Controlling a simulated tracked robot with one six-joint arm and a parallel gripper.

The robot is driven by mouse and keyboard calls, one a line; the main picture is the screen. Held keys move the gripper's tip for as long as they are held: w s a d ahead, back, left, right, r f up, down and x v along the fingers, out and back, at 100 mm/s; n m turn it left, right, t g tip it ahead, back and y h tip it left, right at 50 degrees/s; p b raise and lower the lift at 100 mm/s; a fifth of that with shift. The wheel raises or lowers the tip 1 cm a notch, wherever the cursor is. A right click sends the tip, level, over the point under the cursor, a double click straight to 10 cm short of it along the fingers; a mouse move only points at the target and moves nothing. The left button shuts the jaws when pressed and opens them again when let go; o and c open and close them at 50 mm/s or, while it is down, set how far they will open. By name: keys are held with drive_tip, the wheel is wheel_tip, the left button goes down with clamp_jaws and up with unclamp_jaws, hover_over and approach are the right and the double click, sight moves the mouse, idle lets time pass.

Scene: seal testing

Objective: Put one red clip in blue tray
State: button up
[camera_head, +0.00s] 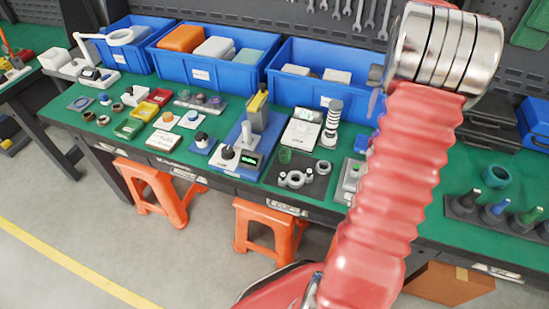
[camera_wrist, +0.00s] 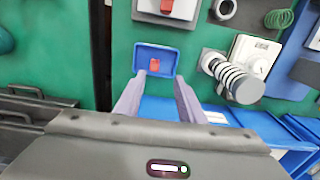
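A small blue tray (camera_wrist: 143,68) lies on the green bench top in the wrist view. In the head view a small part of the blue tray (camera_head: 362,143) shows beside my red arm, which hides most of my gripper and the clip.
A grey block with a red part (camera_wrist: 180,8) sits beyond the tray. A black-and-white ringed cylinder (camera_wrist: 235,82) stands to its right, also seen in the head view (camera_head: 332,120). Large blue bins (camera_head: 310,90) line the back. A dark gap (camera_wrist: 101,50) separates two bench tops.

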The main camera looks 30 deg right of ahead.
drive_tip(key=w+a+r+n+t, duration=0.1)
drive_tip(key=a+r, duration=0.3)
drive_tip(key=a, duration=0.4)
drive_tip(key=w+a+r+n+h, duration=0.1)
drive_tip(key=a+r+n, duration=0.15)
drive_tip(key=a, duration=0.55)
drive_tip(key=w+a+r+n+t, duration=0.1)
drive_tip(key=a+r, duration=0.4)
drive_tip(key=a, duration=0.3)
drive_tip(key=s+a+n+t, duration=0.1)
drive_tip(key=s+a+n, duration=0.1)
drive_tip(key=s+a, duration=0.5)
drive_tip(key=s+a+n+t+y, duration=0.1)
drive_tip(key=s+a, duration=0.6)
drive_tip(key=a, duration=0.8)
drive_tip(key=shift+f+n+t, duration=0.15)
drive_tip(key=shift+n+t, duration=0.55)
drive_tip(key=shift+n, duration=0.35)
drive_tip(key=shift+a, duration=0.1)
drive_tip(key=shift+c, duration=0.6)
